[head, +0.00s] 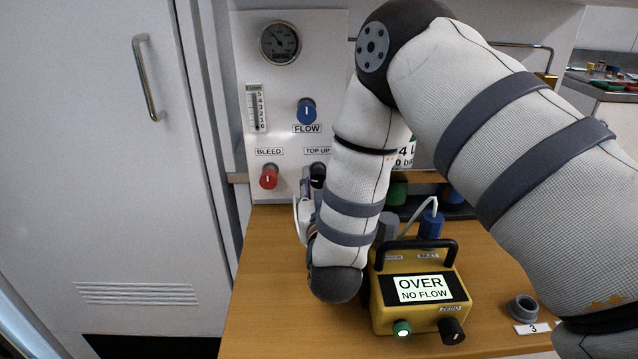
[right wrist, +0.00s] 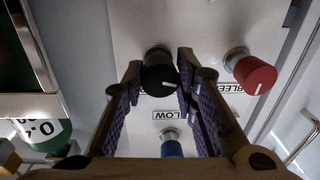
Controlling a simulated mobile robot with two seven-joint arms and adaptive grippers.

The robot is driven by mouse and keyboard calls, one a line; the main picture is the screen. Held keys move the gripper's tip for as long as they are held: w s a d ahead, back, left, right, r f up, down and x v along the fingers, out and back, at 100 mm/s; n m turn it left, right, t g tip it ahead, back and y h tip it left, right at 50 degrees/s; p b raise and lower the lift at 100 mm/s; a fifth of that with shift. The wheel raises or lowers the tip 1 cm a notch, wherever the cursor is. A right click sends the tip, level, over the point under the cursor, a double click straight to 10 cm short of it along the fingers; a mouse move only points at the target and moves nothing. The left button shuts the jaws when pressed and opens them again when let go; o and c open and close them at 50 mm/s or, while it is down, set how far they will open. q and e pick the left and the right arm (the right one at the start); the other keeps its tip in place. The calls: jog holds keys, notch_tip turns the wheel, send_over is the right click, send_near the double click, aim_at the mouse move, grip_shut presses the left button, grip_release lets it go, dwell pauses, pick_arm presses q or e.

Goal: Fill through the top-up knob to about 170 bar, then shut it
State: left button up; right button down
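The black top-up knob (head: 318,170) is on the white panel under its TOP UP label, partly hidden by my right arm. In the right wrist view the knob (right wrist: 160,75) sits between the two fingers of my right gripper (right wrist: 160,68), which appear to touch its sides. A pale line marks its face. In the head view my right gripper (head: 305,205) is mostly hidden behind its own forearm. The round dark gauge (head: 280,42) is at the panel's top; its numbers are too small to read. My left gripper is not in view.
The red BLEED knob (head: 269,177) is left of the top-up knob; the blue FLOW knob (head: 306,110) is above. A yellow meter (head: 425,308) reading "OVER NO FLOW" stands on the wooden bench (head: 275,295), close to my right arm.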

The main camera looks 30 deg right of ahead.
jog(key=shift+r+n+p, duration=0.5)
jog(key=shift+n+p, duration=0.45)
jog(key=shift+n, duration=0.25)
jog(key=shift+f+n, duration=0.2)
jog(key=shift+n, duration=0.2)
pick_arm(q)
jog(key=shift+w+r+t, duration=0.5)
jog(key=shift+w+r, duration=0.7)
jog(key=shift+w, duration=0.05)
pick_arm(e)
jog(key=shift+f, duration=0.3)
jog(key=c, duration=1.3)
grip_release()
jog(key=v, duration=1.2)
jog(key=shift+r, duration=0.15)
